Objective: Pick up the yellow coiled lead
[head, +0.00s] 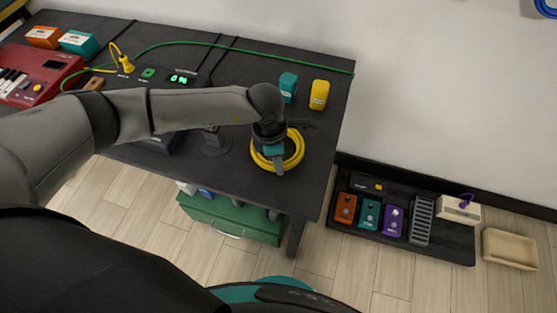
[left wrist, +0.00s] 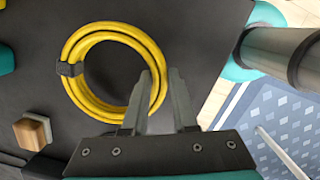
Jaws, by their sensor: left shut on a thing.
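The yellow coiled lead (head: 300,150) lies as a ring on the dark table, near its front right corner. In the left wrist view the lead (left wrist: 73,45) shows as several loops with a dark tie on its left side. My left gripper (head: 279,165) is down at the coil, pointing at the table. In the left wrist view its fingers (left wrist: 160,73) are on either side of the coil's lower right part, shut on it. The gripper hides part of the coil in the head view. My right gripper is not in view.
A teal box (head: 288,86) and a yellow box (head: 319,95) stand just behind the coil. A red keyboard (head: 45,80) and a green cable (head: 260,50) are on the table. Below are a green case (head: 235,220) and a pedalboard (head: 450,250) on the floor.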

